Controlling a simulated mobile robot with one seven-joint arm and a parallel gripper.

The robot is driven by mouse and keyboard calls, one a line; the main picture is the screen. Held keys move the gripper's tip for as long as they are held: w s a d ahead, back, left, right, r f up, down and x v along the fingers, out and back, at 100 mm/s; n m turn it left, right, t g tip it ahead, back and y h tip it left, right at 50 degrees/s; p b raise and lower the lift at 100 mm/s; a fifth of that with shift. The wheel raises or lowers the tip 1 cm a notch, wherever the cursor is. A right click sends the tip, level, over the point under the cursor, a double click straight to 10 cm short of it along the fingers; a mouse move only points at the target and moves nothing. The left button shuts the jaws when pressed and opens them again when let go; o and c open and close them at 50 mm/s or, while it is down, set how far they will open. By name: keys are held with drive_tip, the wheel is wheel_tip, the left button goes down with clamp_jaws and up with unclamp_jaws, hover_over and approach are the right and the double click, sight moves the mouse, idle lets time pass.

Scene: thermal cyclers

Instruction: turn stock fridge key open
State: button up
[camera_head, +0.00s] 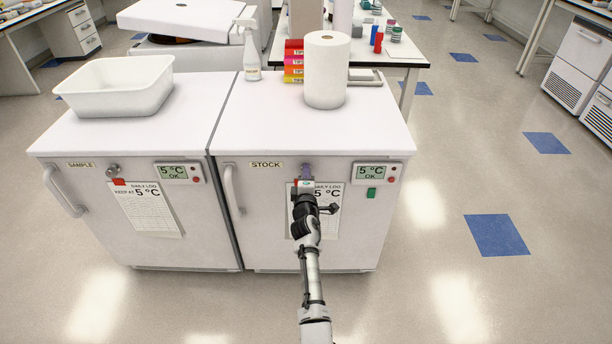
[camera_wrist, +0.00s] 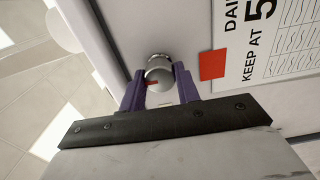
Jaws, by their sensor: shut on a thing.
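The stock fridge (camera_head: 262,220) is the right one of two white fridges, with a "STOCK" label (camera_head: 266,165) on its door. My gripper (camera_head: 306,170) is at the top of this door, between the label and the temperature display, and hides the lock in the head view. In the wrist view, my gripper (camera_wrist: 158,84) has its purple fingers shut on the round silver key lock (camera_wrist: 159,66), one finger each side. A small red mark shows on the key's face. The stock fridge door handle (camera_head: 233,190) is at its left edge, and the door looks closed.
The display (camera_head: 376,173) reads 5 °C OK, with a green tag (camera_head: 371,193) below. A daily log sheet (camera_wrist: 286,45) and red tag (camera_wrist: 213,64) are beside the lock. Floor at right is clear.

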idle(0.4)
drive_tip(key=o, duration=1)
drive_tip(key=shift+s+p, duration=3.4)
drive_tip(key=shift+s, duration=3.45)
